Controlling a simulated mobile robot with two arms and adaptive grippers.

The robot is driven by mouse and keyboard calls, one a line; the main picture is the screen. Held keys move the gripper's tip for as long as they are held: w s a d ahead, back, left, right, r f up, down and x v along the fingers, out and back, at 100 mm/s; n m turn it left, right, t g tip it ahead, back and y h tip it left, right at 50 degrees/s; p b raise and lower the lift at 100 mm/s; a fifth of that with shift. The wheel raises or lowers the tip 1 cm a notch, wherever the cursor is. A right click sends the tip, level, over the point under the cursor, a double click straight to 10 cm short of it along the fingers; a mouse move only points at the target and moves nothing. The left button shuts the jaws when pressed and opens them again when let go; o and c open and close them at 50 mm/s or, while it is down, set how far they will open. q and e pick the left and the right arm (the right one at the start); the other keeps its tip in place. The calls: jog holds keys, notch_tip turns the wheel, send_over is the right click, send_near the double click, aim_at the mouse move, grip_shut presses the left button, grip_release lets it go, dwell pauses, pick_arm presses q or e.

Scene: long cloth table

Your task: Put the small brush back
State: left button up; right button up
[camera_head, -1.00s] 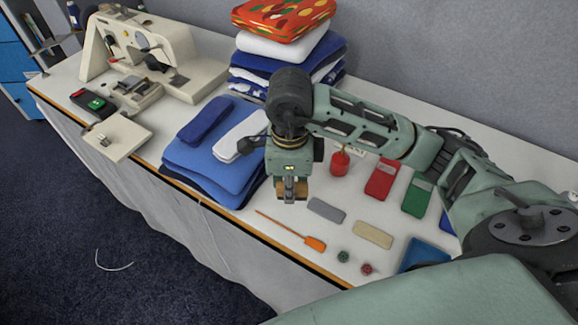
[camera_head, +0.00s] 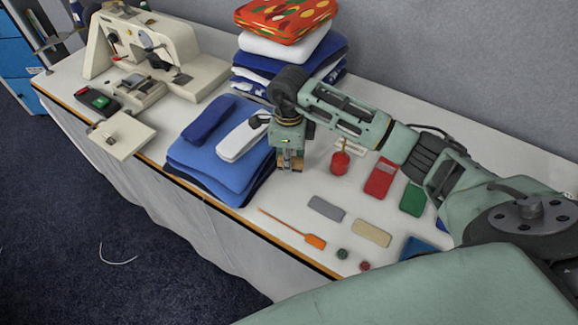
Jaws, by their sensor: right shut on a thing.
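My right gripper (camera_head: 290,163) points down over the table, just right of the folded blue cloth stack. It is shut on a small tan-brown thing, mostly hidden between the fingers. I cannot tell its shape well enough to say whether it is the small brush. A thin-stemmed tool with an orange end (camera_head: 315,241) lies loose near the table's front edge, apart from the gripper. My left gripper is not in view.
The blue cloth stack (camera_head: 216,171) is left of the gripper. A red container (camera_head: 340,162) stands close on the right. Red (camera_head: 380,178), green (camera_head: 413,200), grey (camera_head: 326,208) and tan (camera_head: 371,233) flat pieces lie nearby. A cream sewing machine (camera_head: 170,45) stands at far left.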

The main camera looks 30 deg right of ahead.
notch_tip(320, 180, down, 3)
jog(key=shift+f+p, duration=0.2)
jog(key=shift+p, duration=0.35)
jog(key=shift+f, duration=0.3)
jog(key=o, duration=1)
jog(key=shift+r, duration=0.25)
notch_tip(320, 180, up, 10)
jog(key=b, duration=0.3)
jog(key=shift+r, duration=0.9)
jog(key=shift+s, duration=0.1)
